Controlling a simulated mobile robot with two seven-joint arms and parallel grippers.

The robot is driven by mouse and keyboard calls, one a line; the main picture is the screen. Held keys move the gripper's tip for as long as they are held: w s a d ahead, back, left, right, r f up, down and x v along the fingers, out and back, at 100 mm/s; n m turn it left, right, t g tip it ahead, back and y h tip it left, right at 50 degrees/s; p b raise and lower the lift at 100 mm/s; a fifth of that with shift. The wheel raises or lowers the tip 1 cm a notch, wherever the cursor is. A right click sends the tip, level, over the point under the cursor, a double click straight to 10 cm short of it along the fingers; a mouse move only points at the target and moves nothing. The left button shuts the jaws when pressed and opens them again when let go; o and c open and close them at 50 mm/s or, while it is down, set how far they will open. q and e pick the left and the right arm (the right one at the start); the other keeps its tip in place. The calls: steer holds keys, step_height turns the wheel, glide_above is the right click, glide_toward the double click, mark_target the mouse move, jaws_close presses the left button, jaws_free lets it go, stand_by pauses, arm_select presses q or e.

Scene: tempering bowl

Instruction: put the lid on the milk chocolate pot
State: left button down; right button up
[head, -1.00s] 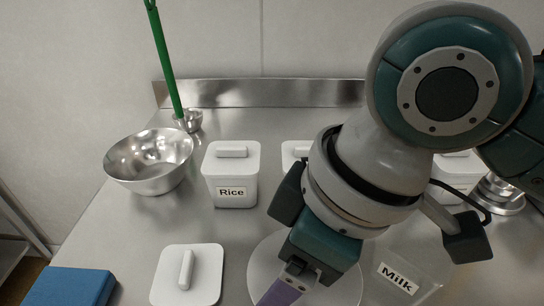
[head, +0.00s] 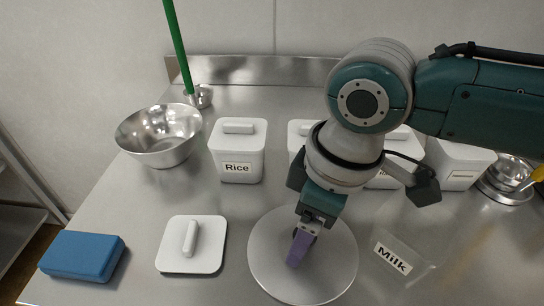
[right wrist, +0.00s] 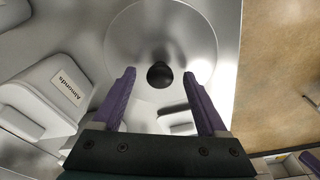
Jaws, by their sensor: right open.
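A round pale-grey disc (head: 270,262), seemingly a lid, lies below my right gripper (head: 298,255). In the right wrist view the disc (right wrist: 135,35) has a black knob (right wrist: 160,75). The knob shows between the two spread purple fingers of my right gripper (right wrist: 160,95); I cannot tell how far below them it is. In the head view the arm and fingers hide the knob. A "Milk" label (head: 393,258) stands right of the disc; the body behind it is faint, and I cannot make out the pot's shape. My left gripper is not in view.
A white square lid (head: 205,258) with a handle lies left of the disc, beside a blue box (head: 82,256). Behind stand a Rice canister (head: 238,168), other white canisters (head: 458,165), partly behind my arm, and a steel bowl (head: 158,148).

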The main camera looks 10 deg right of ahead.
steer(key=shift+f, duration=0.55)
jaws_close()
